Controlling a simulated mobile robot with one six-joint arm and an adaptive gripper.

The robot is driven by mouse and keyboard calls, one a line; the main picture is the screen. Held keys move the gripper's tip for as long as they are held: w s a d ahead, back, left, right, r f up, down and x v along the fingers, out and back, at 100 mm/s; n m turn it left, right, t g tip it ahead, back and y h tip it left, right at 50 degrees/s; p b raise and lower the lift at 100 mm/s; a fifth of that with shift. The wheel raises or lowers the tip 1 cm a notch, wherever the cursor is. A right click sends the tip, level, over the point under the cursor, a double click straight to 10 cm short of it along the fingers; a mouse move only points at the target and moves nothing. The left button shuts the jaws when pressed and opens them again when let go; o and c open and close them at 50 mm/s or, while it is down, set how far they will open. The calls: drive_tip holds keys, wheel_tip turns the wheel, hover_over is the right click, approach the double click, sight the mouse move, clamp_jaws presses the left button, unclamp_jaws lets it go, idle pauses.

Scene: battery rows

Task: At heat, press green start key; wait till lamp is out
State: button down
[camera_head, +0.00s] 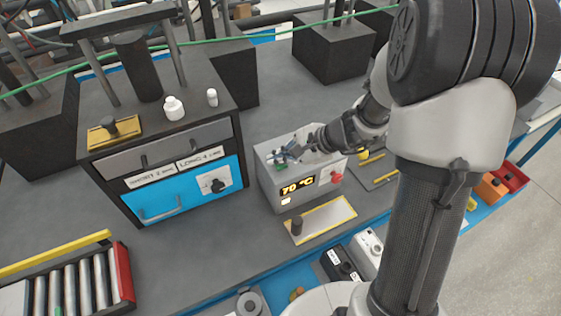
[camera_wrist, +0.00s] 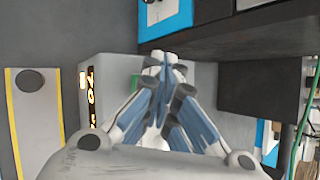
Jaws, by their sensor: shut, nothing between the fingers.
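A light grey heater box (camera_head: 267,188) stands on the bench. Its display (camera_head: 297,186) reads 70 °C in amber. A small lit pale-yellow lamp (camera_head: 286,201) sits below the display, and a red knob (camera_head: 337,177) is at the right of the front. My gripper (camera_head: 283,154) is shut and empty over the box top, fingers pointing down at it. Green shows beside the fingertips on the top (camera_head: 281,165), probably the start key, mostly hidden. In the wrist view my fingertips (camera_wrist: 165,62) cover the same spot; I cannot tell whether they touch the key.
A cabinet with a grey drawer and a blue drawer (camera_head: 160,203) stands left of the box. A yellow-edged plate with a dark knob (camera_head: 328,217) lies in front. Rollers (camera_head: 80,287) are at front left. Dark blocks (camera_head: 330,52) stand behind.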

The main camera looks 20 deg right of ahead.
sight(280, 166)
drive_tip(key=shift+r, duration=0.55)
drive_tip(key=shift+r+p, duration=2.1)
drive_tip(key=shift+r, duration=0.5)
drive_tip(key=shift+f, duration=0.1)
